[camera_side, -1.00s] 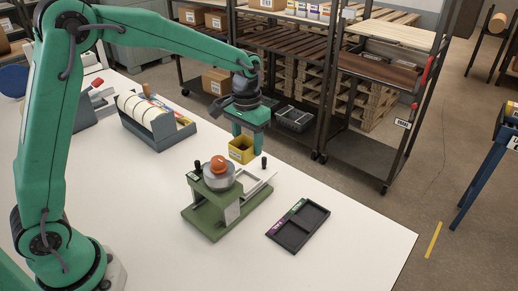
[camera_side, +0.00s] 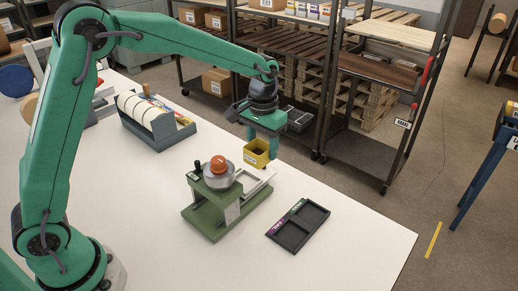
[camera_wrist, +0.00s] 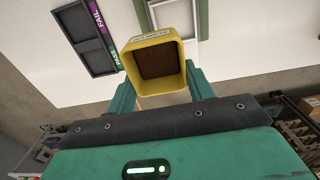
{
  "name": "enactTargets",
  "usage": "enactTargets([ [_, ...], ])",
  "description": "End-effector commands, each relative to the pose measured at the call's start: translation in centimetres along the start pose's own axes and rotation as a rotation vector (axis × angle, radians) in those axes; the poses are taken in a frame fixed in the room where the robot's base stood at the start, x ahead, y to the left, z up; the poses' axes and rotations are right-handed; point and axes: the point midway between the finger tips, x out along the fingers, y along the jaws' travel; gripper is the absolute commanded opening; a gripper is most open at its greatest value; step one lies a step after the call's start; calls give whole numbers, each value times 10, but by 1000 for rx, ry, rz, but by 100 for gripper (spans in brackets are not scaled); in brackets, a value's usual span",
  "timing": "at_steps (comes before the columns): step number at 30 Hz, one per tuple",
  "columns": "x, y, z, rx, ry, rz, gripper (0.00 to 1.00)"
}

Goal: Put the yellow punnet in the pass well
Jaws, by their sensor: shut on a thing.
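The yellow punnet (camera_side: 257,154) is held in my gripper (camera_side: 258,140), above the far edge of the green fixture. In the wrist view the punnet (camera_wrist: 133,66) sits between my two fingers (camera_wrist: 160,90), its open top showing a dark brown inside. The black two-well tray (camera_side: 267,235) lies on the white table, to the right of and nearer than the punnet. Its pass well (camera_side: 311,214), by the green label, is the farther one; the fail well (camera_side: 290,237), by the purple label, is nearer. Both look empty. The pass well (camera_wrist: 97,60) also shows in the wrist view, left of the punnet.
The green fixture (camera_side: 205,221) with a grey disc and orange knob (camera_side: 219,163) stands left of the tray. A grey holder with white rolls (camera_side: 147,117) is farther back left. Bare table lies around the tray; the table's right edge is close beyond it.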

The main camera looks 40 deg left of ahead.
Motion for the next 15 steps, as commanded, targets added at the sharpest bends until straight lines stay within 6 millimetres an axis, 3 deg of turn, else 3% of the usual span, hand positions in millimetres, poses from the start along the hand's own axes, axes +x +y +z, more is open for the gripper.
enactTargets([
  [7,20,68,-21,12,-2,-1,30],
  [15,43,134,-30,15,-1,0,30],
])
